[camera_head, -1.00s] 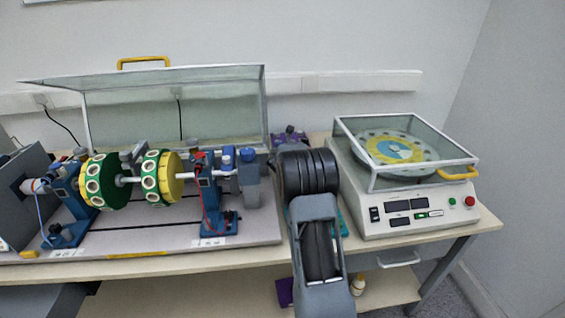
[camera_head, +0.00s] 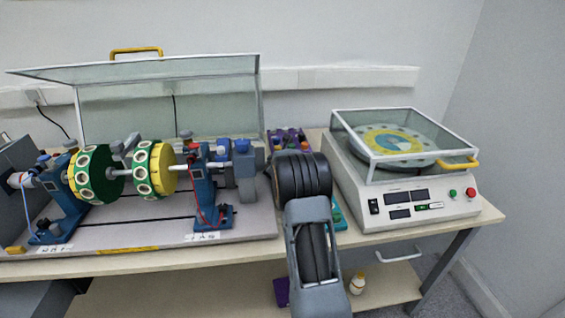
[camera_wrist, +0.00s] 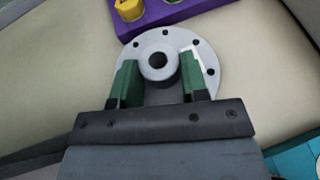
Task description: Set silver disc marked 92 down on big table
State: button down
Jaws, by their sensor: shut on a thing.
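The silver disc (camera_wrist: 201,90) shows in the wrist view as a grey flanged disc with a dark centre hole and small holes around its rim. No number can be read on it. My gripper (camera_wrist: 160,82) has its two green fingers shut on the disc's hub. The big table (camera_wrist: 70,75) is the pale surface beneath the disc; I cannot tell whether the disc touches it. In the head view the table's front edge (camera_head: 255,257) shows, while my arm hides the gripper and disc.
A purple tray (camera_wrist: 190,10) lies just beyond the disc. A teal item (camera_wrist: 298,158) is at lower right. The shaft rig (camera_head: 150,215) stands left, and the white balancing machine (camera_head: 420,208) stands right. Bare tabletop lies on both sides of the disc.

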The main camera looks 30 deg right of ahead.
jog(key=c, duration=0.6)
grip_release()
jog(key=shift+c, duration=0.2)
